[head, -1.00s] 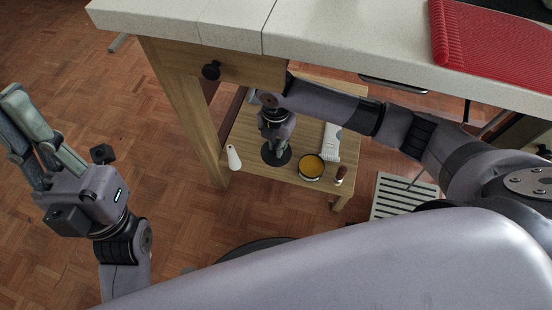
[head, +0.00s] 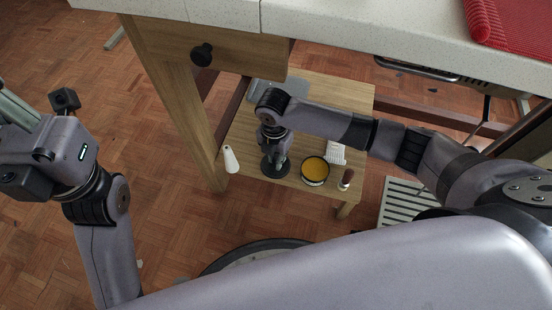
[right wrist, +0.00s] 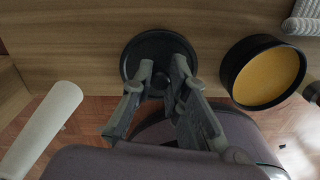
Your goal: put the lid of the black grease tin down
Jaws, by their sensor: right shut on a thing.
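The lid (head: 271,172) is a black disc with a knob in its middle. My right gripper (head: 276,158) is shut on the knob, with the lid under the fingers. In the right wrist view the fingers (right wrist: 166,82) close on the knob, and the lid (right wrist: 150,50) is flat against the wood behind. I cannot tell whether it touches the wood. The open black grease tin (head: 315,171), full of orange-yellow grease, stands just right of the lid, apart from it; it also shows in the right wrist view (right wrist: 265,72). My left gripper (head: 15,125) is cut off by the left edge, fingertips hidden.
The low wooden table (head: 345,92) also bears a white tapered item (head: 231,160), a white ridged item (head: 336,152), a brown-handled item (head: 347,179) and a grey flat item (head: 292,90). The pale worktop (head: 340,30) overhangs it. A slatted rack (head: 400,203) is at right.

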